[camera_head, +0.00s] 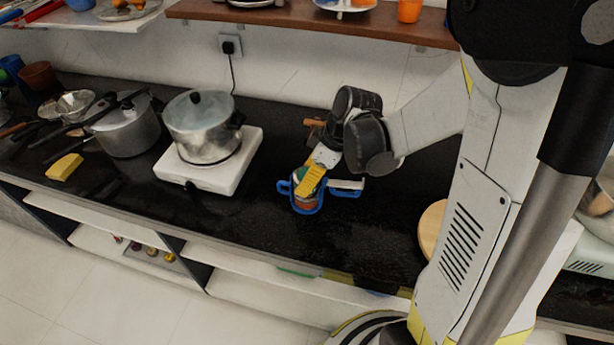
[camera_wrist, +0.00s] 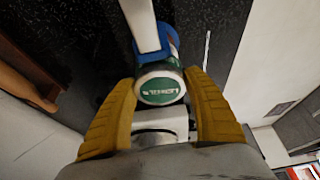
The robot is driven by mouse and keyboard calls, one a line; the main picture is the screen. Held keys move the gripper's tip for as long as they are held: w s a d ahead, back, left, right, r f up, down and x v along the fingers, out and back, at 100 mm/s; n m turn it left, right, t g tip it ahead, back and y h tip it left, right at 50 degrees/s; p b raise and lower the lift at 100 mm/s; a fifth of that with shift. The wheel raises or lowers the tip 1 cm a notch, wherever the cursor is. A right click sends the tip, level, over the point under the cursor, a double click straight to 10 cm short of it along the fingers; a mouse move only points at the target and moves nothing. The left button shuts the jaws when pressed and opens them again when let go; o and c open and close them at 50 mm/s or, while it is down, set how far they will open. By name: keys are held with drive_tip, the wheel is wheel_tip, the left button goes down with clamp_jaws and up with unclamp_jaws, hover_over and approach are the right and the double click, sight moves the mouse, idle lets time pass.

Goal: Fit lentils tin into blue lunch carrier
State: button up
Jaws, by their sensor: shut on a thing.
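The lentils tin (camera_wrist: 160,91) is held between the two yellow fingers of my gripper (camera_wrist: 162,82), its green-and-white lettered end facing the wrist camera. The blue lunch carrier (camera_wrist: 170,38) shows just beyond the tin, with a pale bar crossing above it. In the head view, the carrier (camera_head: 321,204) stands on the black counter with a blue handle (camera_head: 346,193) at its right. My gripper (camera_head: 312,178) points down over it. The tin (camera_head: 304,202) shows within the carrier's outline; how deep it sits is hidden.
A lidded pot (camera_head: 202,125) stands on a white hot plate (camera_head: 210,172) left of the carrier. Another pot (camera_head: 127,128) and a yellow sponge (camera_head: 65,167) are farther left. A round wooden board (camera_head: 432,230) lies at right. The counter in front of the carrier is clear.

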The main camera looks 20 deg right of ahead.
drive_tip(key=shift+f, duration=0.15)
drive_tip(key=shift+f+b, duration=0.75)
drive_tip(key=shift+b, duration=0.1)
drive_tip(key=o, duration=1.8)
drive_tip(key=shift+r+p, duration=4.35)
drive_tip(key=shift+r, duration=1.1)
